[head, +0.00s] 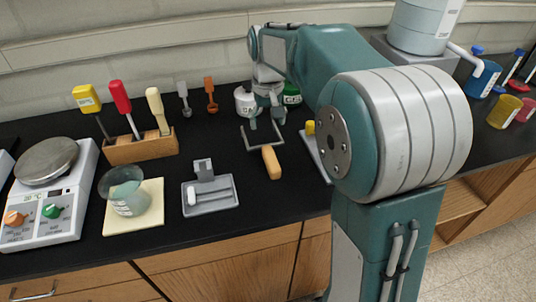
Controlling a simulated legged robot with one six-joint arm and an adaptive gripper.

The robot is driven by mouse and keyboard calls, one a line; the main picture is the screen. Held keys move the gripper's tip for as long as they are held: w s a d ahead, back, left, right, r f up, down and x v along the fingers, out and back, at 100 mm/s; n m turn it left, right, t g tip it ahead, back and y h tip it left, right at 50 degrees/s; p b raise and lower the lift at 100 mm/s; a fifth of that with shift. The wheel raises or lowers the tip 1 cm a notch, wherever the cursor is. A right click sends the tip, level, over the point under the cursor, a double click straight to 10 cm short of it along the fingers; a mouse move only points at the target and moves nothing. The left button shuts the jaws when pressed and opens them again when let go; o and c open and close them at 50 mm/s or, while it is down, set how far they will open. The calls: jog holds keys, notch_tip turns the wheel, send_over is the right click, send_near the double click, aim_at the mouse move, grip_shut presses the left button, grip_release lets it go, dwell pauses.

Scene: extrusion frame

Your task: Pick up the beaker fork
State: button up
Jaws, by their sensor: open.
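The fingers hold nothing that I can see. I cannot tell how high they are above the bench, or whether they touch the fork. The handle is in plain view.
A grey tray (209,199) and a beaker (128,193) on a pale mat (150,214) stand left of the fork. A hotplate (55,205) is at far left. A wooden tool block (140,147) and a white bottle (243,101) are behind. My arm hides part of the right side.

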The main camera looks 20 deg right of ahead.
aim_at(268, 150)
jog(key=shift+w+f, duration=0.2)
jog(key=shift+f, duration=0.05)
notch_tip(268, 150, down, 11)
jog(key=shift+d+r, duration=0.15)
jog(key=shift+r, duration=0.05)
grip_shut()
